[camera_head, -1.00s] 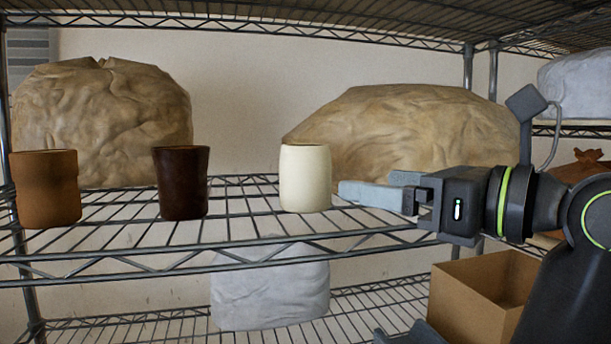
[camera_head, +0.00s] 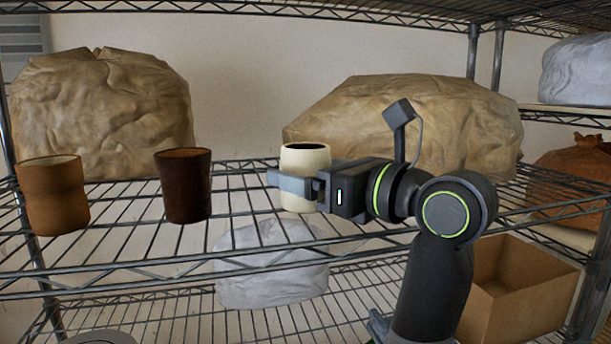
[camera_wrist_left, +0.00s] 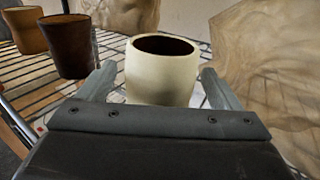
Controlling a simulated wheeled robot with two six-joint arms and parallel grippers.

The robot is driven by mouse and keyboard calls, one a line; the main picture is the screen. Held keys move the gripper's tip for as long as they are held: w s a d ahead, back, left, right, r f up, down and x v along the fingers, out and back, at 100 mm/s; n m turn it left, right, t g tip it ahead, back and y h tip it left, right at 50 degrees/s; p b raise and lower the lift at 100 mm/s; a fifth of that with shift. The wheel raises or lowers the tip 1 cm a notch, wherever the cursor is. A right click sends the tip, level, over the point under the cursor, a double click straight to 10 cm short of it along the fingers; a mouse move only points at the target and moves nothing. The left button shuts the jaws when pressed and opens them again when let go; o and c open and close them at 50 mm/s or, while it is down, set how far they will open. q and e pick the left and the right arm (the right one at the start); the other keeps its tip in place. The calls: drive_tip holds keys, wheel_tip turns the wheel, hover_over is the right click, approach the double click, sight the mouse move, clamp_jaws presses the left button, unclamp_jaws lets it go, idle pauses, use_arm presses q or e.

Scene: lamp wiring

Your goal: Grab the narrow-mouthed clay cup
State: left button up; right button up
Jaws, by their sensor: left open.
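The cream cup (camera_head: 304,163) stands upright on the wire shelf and its mouth is slightly narrower than its body. A reddish-brown cup (camera_head: 53,197) with a waisted wall and a dark brown cup (camera_head: 183,187) that widens to its mouth stand to its left. My left gripper (camera_head: 290,184) is open around the cream cup, one finger crossing its front; the other finger is hidden behind it. In the left wrist view the cream cup (camera_wrist_left: 160,72) sits between the spread fingers of the gripper (camera_wrist_left: 157,82), with no clear contact. My right gripper is not in view.
Large tan wrapped bundles (camera_head: 105,110) and (camera_head: 400,120) stand behind the cups. A cardboard box (camera_head: 520,290) and a white wrapped bundle (camera_head: 270,265) are lower down. The wire shelf (camera_head: 130,237) has a raised front edge. Free room lies between the dark and cream cups.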

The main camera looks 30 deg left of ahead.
use_arm(q)
drive_tip(key=shift+w+a, duration=0.15)
drive_tip(key=shift+a, duration=0.6)
drive_tip(key=shift+d, duration=0.1)
drive_tip(key=c, duration=1.2)
drive_tip(key=shift+c, duration=0.2)
drive_tip(key=shift+r, duration=0.1)
